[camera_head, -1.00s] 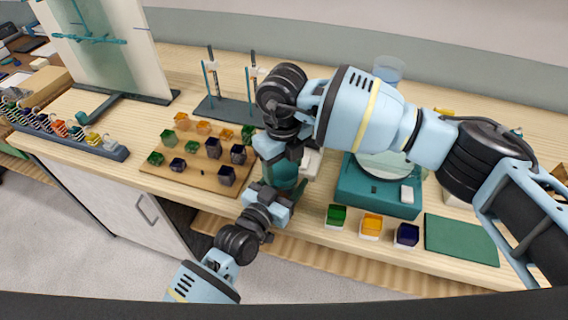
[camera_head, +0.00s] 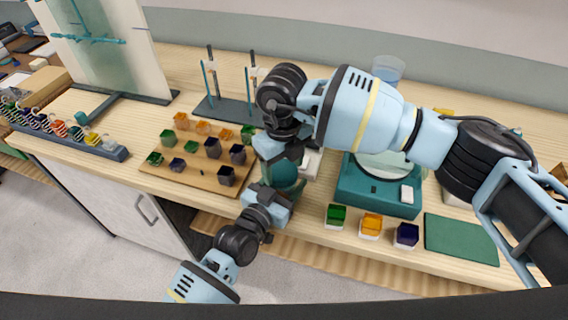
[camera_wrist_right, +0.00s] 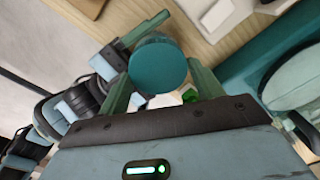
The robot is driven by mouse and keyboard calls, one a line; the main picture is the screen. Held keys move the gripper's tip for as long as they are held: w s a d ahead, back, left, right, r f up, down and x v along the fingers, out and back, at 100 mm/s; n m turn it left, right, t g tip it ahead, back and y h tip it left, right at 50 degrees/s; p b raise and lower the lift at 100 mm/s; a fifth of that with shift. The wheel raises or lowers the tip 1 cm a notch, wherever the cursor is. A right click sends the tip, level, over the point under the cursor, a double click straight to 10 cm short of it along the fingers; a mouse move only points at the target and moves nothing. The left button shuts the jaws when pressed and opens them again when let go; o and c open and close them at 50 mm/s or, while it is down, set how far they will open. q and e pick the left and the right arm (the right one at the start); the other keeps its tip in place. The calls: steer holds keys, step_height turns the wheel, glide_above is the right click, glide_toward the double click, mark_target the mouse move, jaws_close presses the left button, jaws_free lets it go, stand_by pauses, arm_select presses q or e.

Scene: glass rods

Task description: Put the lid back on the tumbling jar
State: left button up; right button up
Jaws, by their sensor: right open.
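A round teal cap (camera_wrist_right: 158,66), which looks like the jar's lid, lies between the parted fingers of my right gripper (camera_wrist_right: 164,88) in the right wrist view. In the head view the teal jar (camera_head: 284,174) shows between my two grippers, near the table's front edge. My right gripper (camera_head: 287,160) is open and points down over it. My left gripper (camera_head: 277,192) reaches in from the front, close beside the jar. One of its fingers shows beside the cap in the wrist view. Its grip is hidden, and I cannot tell how the lid sits on the jar.
A teal machine (camera_head: 352,190) stands just right of the jar. Small green, orange and dark blue trays (camera_head: 370,226) and a green mat (camera_head: 460,240) lie along the front edge. A wooden board (camera_head: 200,184) with several coloured cups is to the left, a rod stand (camera_head: 222,110) behind.

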arm_select(q)
steer(key=shift+w+a+r, duration=0.1)
steer(key=shift+w+r, duration=0.15)
steer(key=shift+r, duration=0.2)
arm_select(e)
steer(key=shift+s+r, duration=0.25)
steer(key=shift+r, duration=0.75)
arm_select(q)
steer(key=shift+s+f, duration=0.1)
arm_select(e)
steer(key=shift+r, duration=0.3)
steer(key=shift+r, duration=0.1)
steer(key=c, duration=1.2)
steer(key=shift+r, duration=2)
